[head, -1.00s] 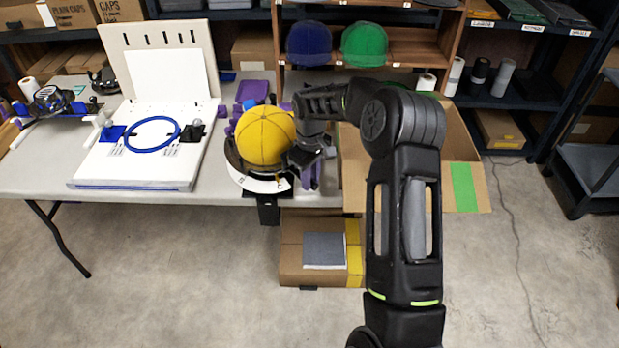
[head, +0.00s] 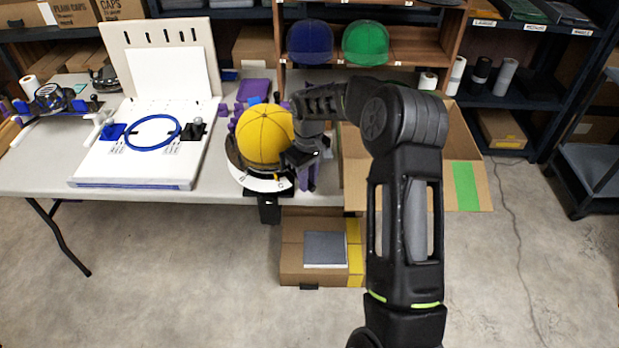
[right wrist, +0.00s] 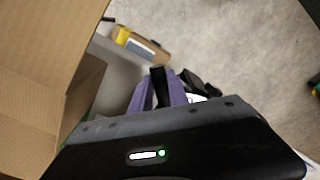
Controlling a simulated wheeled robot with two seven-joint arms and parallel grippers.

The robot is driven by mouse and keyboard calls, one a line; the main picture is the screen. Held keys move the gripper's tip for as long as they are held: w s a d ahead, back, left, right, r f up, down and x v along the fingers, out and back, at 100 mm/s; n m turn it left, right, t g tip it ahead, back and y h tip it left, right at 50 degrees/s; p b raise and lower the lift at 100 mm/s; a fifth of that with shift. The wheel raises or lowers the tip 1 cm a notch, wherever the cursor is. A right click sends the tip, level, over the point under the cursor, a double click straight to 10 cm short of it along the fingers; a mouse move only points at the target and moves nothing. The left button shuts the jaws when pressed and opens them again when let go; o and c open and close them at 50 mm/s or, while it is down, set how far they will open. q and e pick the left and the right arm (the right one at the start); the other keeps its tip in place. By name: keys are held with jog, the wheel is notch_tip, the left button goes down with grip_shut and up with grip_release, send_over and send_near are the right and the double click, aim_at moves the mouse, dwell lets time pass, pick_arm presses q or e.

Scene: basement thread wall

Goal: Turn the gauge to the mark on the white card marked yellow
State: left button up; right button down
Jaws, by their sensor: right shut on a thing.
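A yellow cap (head: 264,135) sits on a round fixture at the table's front edge. Below it are a dark band and a curved white card (head: 262,182) with small dark marks, too small to read. The gauge seems to be this round fixture; its pointer cannot be made out. My right gripper (head: 301,161) is shut at the fixture's right side, beside the cap; its fingers partly hide the grip point. My left gripper is out of view.
A white board (head: 125,165) with a blue ring (head: 152,131) stands left on the table (head: 40,170). An open cardboard box (head: 465,150) is right of the gripper. Navy (head: 309,43) and green (head: 365,43) caps sit on the shelf behind.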

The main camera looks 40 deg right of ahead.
jog(key=shift+w+a+f+m+t+y+b, duration=0.15)
jog(key=shift+w+a+m+b, duration=0.4)
jog(key=shift+a+m, duration=1.15)
jog(key=shift+w+a+f+m+t+y+b, duration=0.15)
jog(key=shift+w+a+m+b, duration=0.7)
jog(key=shift+a, duration=1.4)
jog(key=shift+w+a+f+m+t+b, duration=0.15)
jog(key=shift+a+m+b, duration=0.25)
jog(key=shift+a+m, duration=1.4)
jog(key=shift+w+a+r+m+t, duration=0.1)
jog(key=shift+w+a+m+t, duration=0.05)
jog(key=shift+w+a+m, duration=0.55)
jog(key=shift+w+a+m+t, duration=0.1)
jog(key=shift+w+a+m, duration=0.4)
jog(key=shift+a, duration=0.35)
jog(key=c, duration=1.3)
grip_release()
